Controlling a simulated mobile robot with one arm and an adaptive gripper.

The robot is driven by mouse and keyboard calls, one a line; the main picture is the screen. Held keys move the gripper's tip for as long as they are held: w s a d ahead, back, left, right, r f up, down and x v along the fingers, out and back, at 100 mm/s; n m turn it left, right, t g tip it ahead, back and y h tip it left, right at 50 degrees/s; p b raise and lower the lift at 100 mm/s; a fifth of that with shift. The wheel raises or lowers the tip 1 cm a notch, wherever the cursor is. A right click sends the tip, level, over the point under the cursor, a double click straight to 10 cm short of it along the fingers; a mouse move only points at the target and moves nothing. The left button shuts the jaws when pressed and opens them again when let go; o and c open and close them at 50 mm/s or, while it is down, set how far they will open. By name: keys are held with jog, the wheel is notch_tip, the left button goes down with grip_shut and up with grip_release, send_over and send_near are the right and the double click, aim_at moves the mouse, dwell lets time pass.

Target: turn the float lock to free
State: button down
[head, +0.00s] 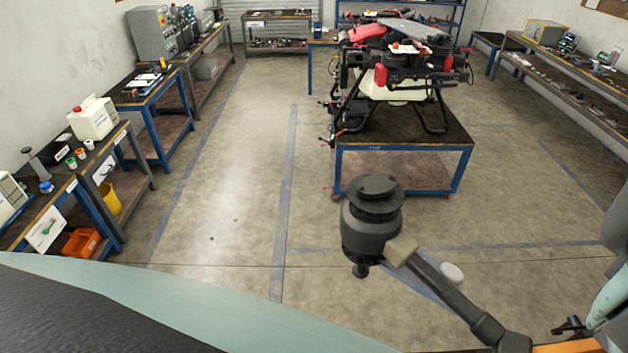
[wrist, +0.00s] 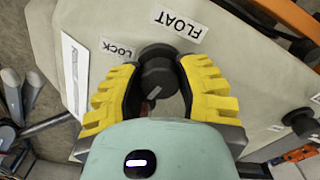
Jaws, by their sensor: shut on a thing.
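In the wrist view, a round black float lock knob (wrist: 158,72) stands on a pale grey surface. A small label reading LOCK (wrist: 117,48) lies to its upper left, and a label reading FLOAT (wrist: 178,25) lies to its upper right. The yellow-padded fingers of my gripper (wrist: 157,82) are shut on the knob, one at each side. A small red mark shows near the knob's lower part; which label it points to, I cannot tell. I cannot make out the knob or my gripper in the head view.
In the wrist view, a white card (wrist: 75,75) lies left of the knob and another black knob (wrist: 300,122) sits at right. In the head view, a black cylindrical unit (head: 370,232) stands in front. A drone (head: 400,75) rests on a blue-framed table (head: 345,160). Floor at left centre is clear.

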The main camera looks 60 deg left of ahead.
jog(key=n+b, duration=0.1)
jog(key=b, duration=0.1)
jog(key=f+n+b, duration=0.1)
jog(key=n+b, duration=0.1)
jog(key=b, duration=0.1)
jog(key=shift+b, duration=0.35)
jog(key=shift+r+n+b, duration=0.35)
jog(key=shift+n+b, duration=0.55)
jog(key=shift+b, duration=0.3)
jog(key=shift+r, duration=0.1)
jog(key=c, duration=0.6)
grip_release()
jog(key=shift+r+p, duration=0.15)
jog(key=shift+p, duration=0.15)
